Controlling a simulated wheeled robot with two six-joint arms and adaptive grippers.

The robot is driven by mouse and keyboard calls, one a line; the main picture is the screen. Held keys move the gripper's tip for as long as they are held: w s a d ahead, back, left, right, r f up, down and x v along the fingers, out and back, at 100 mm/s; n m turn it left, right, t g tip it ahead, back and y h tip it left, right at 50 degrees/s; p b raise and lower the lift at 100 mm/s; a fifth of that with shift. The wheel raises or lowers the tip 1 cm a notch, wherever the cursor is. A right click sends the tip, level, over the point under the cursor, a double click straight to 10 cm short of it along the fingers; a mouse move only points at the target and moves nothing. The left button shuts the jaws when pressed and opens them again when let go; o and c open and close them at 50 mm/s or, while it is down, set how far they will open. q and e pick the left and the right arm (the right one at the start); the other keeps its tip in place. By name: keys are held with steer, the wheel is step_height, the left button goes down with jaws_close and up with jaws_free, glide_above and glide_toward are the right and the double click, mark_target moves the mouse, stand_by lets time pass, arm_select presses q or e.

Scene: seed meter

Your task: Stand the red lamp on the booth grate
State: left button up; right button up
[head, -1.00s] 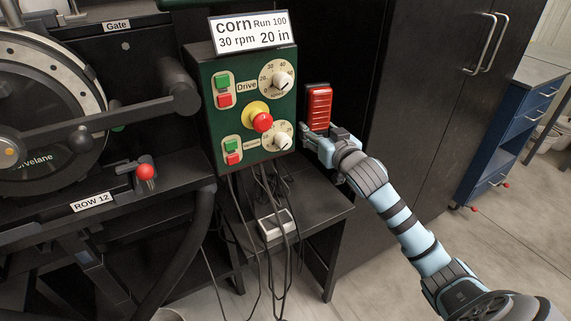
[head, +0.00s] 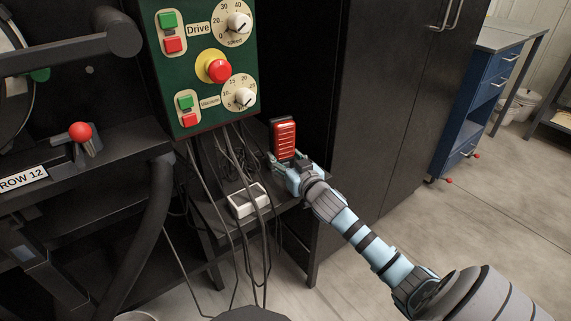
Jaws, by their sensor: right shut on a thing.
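The red lamp (head: 284,139) is a ribbed red block with a dark back, standing nearly upright in the head view. My right gripper (head: 287,161) is shut on its lower end, which the jaws partly hide. The lamp is just right of the green control box, in front of the dark cabinet side. I cannot tell whether its base touches the dark shelf below. I cannot make out the booth grate in this view. My left gripper is not in view.
The green control box (head: 205,111) has knobs and buttons, with loose cables (head: 241,215) hanging below it. A white power strip (head: 248,200) lies on the dark shelf. A tall dark cabinet (head: 372,120) stands behind. Open floor (head: 470,235) lies to the right.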

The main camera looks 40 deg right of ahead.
steer(key=o, duration=1.4)
steer(key=shift+o, duration=0.2)
